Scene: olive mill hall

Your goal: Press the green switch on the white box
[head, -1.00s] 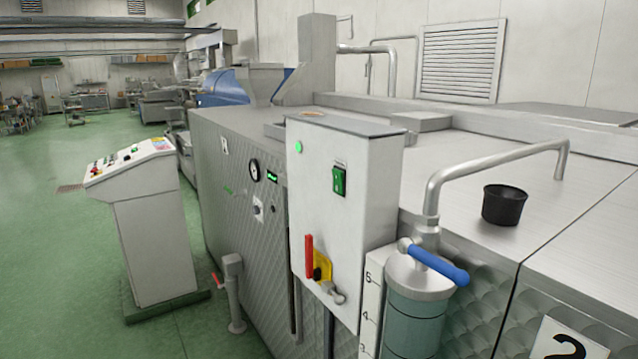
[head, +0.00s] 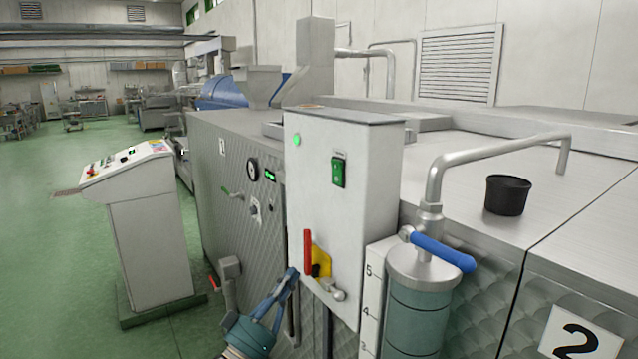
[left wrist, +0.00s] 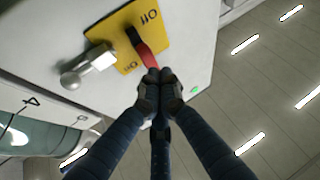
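The white box (head: 350,240) stands upright on the side of the steel machine. Its green switch (head: 338,172) is on the upper right of the front face, uncovered. A small round green light (head: 296,140) is at its upper left. My left gripper (head: 292,272) is low in the head view, its tips by the box's lower left edge, well below the switch. In the left wrist view its fingers (left wrist: 158,76) are together and look empty. They overlap the end of the red handle (left wrist: 142,50); I cannot tell whether they touch it. The switch is not visible there. My right gripper is not in view.
The red handle on a yellow plate (head: 322,262) and a metal fitting (head: 332,289) stick out low on the box. A blue-handled valve (head: 440,252) and bent pipe stand to the right. A control console (head: 150,230) stands left. The space before the switch is clear.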

